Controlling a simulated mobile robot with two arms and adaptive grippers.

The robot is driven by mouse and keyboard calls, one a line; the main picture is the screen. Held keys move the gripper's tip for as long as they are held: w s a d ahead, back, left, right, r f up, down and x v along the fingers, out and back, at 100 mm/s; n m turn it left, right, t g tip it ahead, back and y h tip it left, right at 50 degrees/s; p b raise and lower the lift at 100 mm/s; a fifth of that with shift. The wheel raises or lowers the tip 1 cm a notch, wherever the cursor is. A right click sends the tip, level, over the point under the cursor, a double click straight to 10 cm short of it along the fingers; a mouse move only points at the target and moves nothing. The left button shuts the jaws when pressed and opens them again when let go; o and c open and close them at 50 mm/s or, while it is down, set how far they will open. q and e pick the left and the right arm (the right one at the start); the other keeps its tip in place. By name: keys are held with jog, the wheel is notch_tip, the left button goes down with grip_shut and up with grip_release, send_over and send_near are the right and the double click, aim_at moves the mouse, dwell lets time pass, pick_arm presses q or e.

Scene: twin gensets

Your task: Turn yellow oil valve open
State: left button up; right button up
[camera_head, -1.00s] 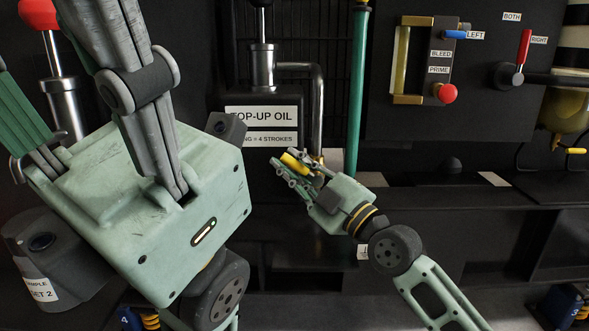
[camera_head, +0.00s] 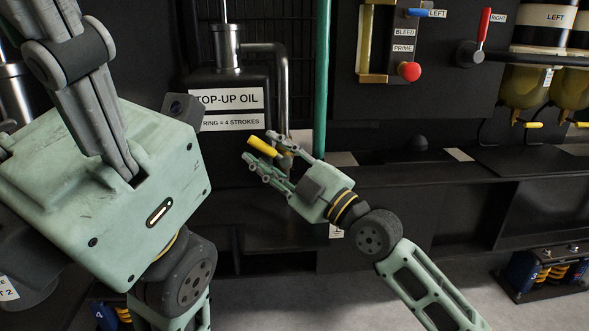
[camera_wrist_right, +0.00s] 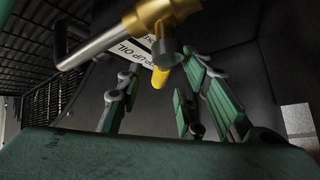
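The yellow oil valve handle (camera_head: 264,147) sticks out up and to the left beside the TOP-UP OIL tank, low on the metal pipe. In the wrist view the yellow handle (camera_wrist_right: 160,78) hangs from a brass valve body (camera_wrist_right: 158,16). My right gripper (camera_head: 268,160) is at the handle, its fingers spread. In the wrist view my right gripper (camera_wrist_right: 160,92) has fingers on both sides of the handle, with gaps visible; no grip shows. My left gripper's body (camera_head: 125,190) is large at the left; its fingertips are cut off by the frame.
The black oil tank (camera_head: 228,160) stands behind the valve, with a vertical green pipe (camera_head: 321,80) to its right. A dark ledge (camera_head: 400,185) runs below; grey floor shows underneath.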

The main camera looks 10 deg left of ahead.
jog(key=v, duration=0.9)
jog(key=shift+d, duration=0.3)
jog(key=shift+s+f, duration=0.1)
jog(key=shift+s, duration=0.05)
jog(key=shift+c, duration=0.4)
